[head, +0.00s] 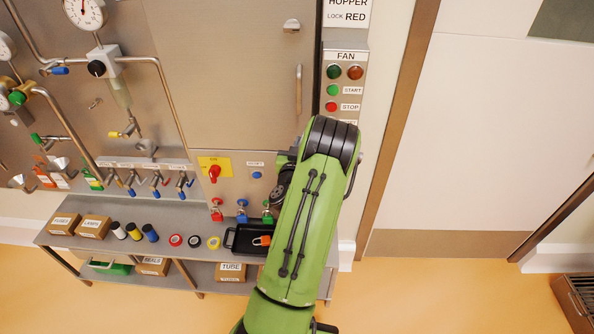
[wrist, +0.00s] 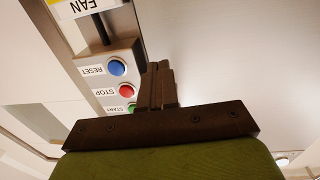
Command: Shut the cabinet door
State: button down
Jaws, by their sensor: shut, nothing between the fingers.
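The cabinet door (head: 230,75) is a grey metal panel at the top middle of the head view. It has a vertical bar handle (head: 299,90) near its right edge and a small latch knob (head: 291,26) above. The door looks in line with the cabinet front; I cannot tell whether a small gap is left. In the wrist view a plain pale metal surface (wrist: 235,60), apparently the door, fills the right side. My gripper (wrist: 158,68) is shut and empty in front of it, beside the fan buttons; contact cannot be judged. My arm hides the gripper in the head view.
The fan button panel (head: 345,88) stands just right of the door. Below are a yellow plate with a red switch (head: 214,173), hanging padlocks and a bench (head: 205,280) with tapes, boxes and a black tray (head: 239,240). Pipes and gauges are at left.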

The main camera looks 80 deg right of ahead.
jog(key=s+a+b, duration=0.1)
jog(key=a+b, duration=0.5)
jog(key=a, duration=0.2)
jog(key=shift+b, duration=0.35)
jog(key=shift+r, duration=0.15)
